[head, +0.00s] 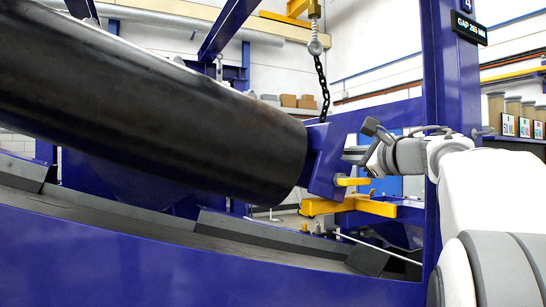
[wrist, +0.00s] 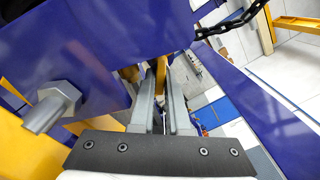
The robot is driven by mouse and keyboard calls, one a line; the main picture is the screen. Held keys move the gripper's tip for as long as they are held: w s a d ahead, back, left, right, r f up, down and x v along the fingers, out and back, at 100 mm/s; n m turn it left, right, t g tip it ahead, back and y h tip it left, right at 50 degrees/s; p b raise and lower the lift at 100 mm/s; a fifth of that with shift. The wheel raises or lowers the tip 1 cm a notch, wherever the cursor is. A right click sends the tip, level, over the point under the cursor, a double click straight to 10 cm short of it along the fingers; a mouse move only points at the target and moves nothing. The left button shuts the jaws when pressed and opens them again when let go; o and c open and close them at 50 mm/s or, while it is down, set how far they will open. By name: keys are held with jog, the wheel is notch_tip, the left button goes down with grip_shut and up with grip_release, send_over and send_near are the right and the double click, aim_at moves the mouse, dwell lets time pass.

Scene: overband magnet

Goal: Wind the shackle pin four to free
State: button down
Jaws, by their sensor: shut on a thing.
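My gripper (head: 350,153) is at the blue end bracket (head: 328,162) of the big dark cylinder. In the wrist view my gripper's two long grey fingers (wrist: 161,85) are close together, shut on a thin yellow piece (wrist: 160,73) between their tips. I cannot tell whether this piece belongs to the shackle pin; no pin is clearly seen. The chain (wrist: 238,22) also shows in the wrist view.
The dark cylinder (head: 150,105) slants across the left above a conveyor belt (head: 200,238). Yellow brackets (head: 350,205) sit just below my gripper. A blue column (head: 450,80) with a gap display (head: 469,28) stands close beside my arm. A large hex bolt (wrist: 57,103) is left of the fingers.

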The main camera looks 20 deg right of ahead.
jog(key=shift+n, duration=0.6)
jog(key=n, duration=0.4)
jog(key=shift+n, duration=0.4)
jog(key=c, duration=0.8)
grip_release()
jog(key=shift+s, duration=0.1)
